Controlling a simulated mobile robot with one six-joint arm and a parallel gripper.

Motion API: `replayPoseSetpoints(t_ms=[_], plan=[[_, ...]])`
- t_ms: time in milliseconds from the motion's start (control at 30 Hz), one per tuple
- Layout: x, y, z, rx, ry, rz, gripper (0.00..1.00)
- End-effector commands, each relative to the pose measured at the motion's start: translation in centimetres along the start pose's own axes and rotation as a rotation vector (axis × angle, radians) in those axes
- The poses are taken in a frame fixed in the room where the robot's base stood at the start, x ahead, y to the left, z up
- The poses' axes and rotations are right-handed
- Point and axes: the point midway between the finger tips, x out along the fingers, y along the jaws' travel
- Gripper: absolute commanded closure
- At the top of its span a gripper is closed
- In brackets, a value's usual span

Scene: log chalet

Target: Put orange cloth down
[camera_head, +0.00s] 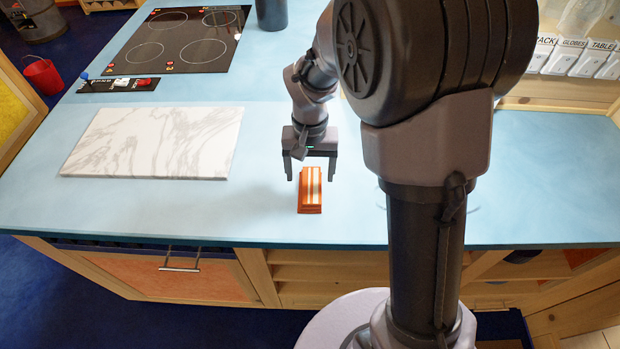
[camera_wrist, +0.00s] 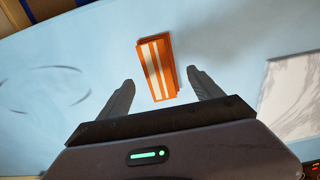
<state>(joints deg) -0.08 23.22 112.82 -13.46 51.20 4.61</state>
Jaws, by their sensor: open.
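The orange cloth (camera_head: 310,190) is a folded, small rectangular stack with pale stripes. It lies on the blue countertop (camera_head: 270,218), near the front edge. My gripper (camera_head: 310,177) is open and empty, with its fingers pointing down just behind and above the cloth in the head view. In the wrist view the cloth (camera_wrist: 157,70) lies ahead of and between the two spread fingertips of my gripper (camera_wrist: 158,86), with a visible gap on each side. Whether a fingertip touches the counter cannot be told.
A white marble board (camera_head: 155,143) lies left of the cloth. A black cooktop (camera_head: 180,40) and a small control strip (camera_head: 118,85) are behind it. A dark cylindrical container (camera_head: 272,14) stands at the back. The counter around the cloth is clear.

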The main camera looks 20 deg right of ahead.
Motion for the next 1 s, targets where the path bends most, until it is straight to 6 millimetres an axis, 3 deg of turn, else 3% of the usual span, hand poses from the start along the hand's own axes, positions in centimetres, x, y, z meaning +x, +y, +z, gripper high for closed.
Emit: replayPoseSetpoints(t_ms=[33, 100, 367, 467, 533, 633, 700, 800, 1000], plan=[[-2.0, 0.0, -0.1, 0.000, 0.004, -0.001, 0.25], [-3.7, 0.0, -0.1, 0.000, 0.003, 0.000, 0.25], [-7.9, 0.0, 0.7, 0.005, 0.024, -0.017, 0.25], [-12.4, 0.3, 3.8, 0.021, 0.104, -0.076, 0.25], [-15.7, 0.8, 7.2, 0.033, 0.178, -0.133, 0.25], [-18.6, 1.4, 12.3, 0.049, 0.282, -0.216, 0.25], [-19.5, 1.8, 15.3, 0.057, 0.342, -0.267, 0.25], [-19.8, 2.1, 18.0, 0.062, 0.401, -0.317, 0.25], [-19.7, 2.2, 19.2, 0.064, 0.426, -0.339, 0.25]])
